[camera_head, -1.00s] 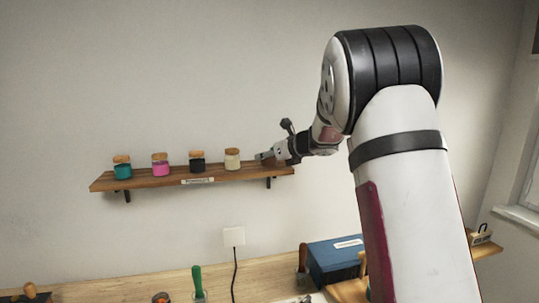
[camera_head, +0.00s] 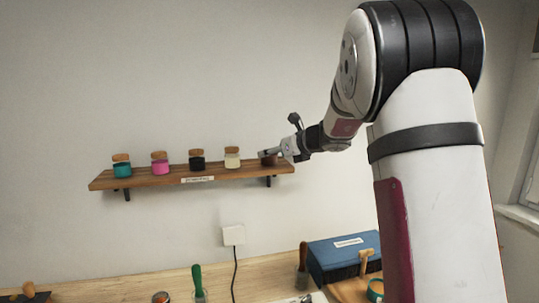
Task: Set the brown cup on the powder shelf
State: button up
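The wooden powder shelf (camera_head: 150,181) is on the wall, with a small label on its front edge. A small brown thing, apparently the brown cup (camera_head: 268,160), is at the shelf's right end. My gripper (camera_head: 272,154) reaches in from the right at that end, and its fingers overlap the cup in the picture. The fingers partly hide the cup. I cannot tell whether they touch it or how far they are apart.
Teal (camera_head: 122,170), pink (camera_head: 159,167), black (camera_head: 197,164) and cream (camera_head: 232,161) corked jars stand along the shelf. Below is a wooden bench (camera_head: 130,289) with a blue box (camera_head: 342,256) and a green-handled tool (camera_head: 197,278). The wall above the shelf is clear.

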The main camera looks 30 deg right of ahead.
jog(key=v, duration=0.9)
jog(key=s+a+f+n+g+y, duration=0.2)
jog(key=s+a+n+g, duration=0.3)
jog(key=s+a+n, duration=1.3)
jog(key=s+f+n+g+h, duration=0.1)
jog(key=s+f+n+h, duration=0.1)
jog(key=s+n, duration=0.6)
jog(key=s+a+f+n+g+h, duration=0.1)
jog(key=s+f+n+h, duration=0.1)
jog(key=s+f+n, duration=0.2)
jog(key=s+n, duration=0.3)
jog(key=s, duration=0.1)
jog(key=shift+a+f+n+g+h, duration=0.3)
jog(key=shift+a+f+n+g, duration=0.05)
jog(key=shift+f+n+g, duration=0.05)
jog(key=shift+s, duration=0.15)
